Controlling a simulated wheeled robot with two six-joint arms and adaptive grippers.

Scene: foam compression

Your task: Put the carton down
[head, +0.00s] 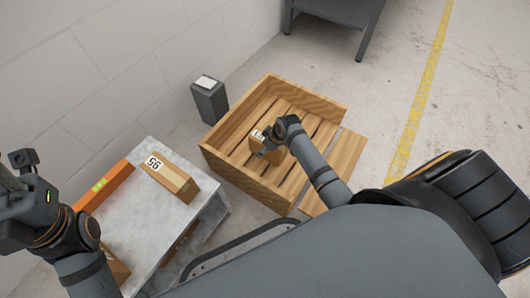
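A small brown carton (273,158) with a partly covered white label is inside the wooden crate (234,180). My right gripper (265,146) reaches over it from the right, with its dark fingers at the carton, and appears shut on it. The gripper hides part of the carton, and I cannot tell whether its underside touches the crate floor. A second carton (172,182), marked 95 as seen from here, lies on the grey table. My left gripper (18,172) is at the left edge, away from both cartons, and its fingers are not clear.
The grey table (150,226) also bears an orange bar (104,186) along its left edge. A dark grey bin (210,101) stands by the wall behind the crate. A dark bench (345,12) stands at the back.

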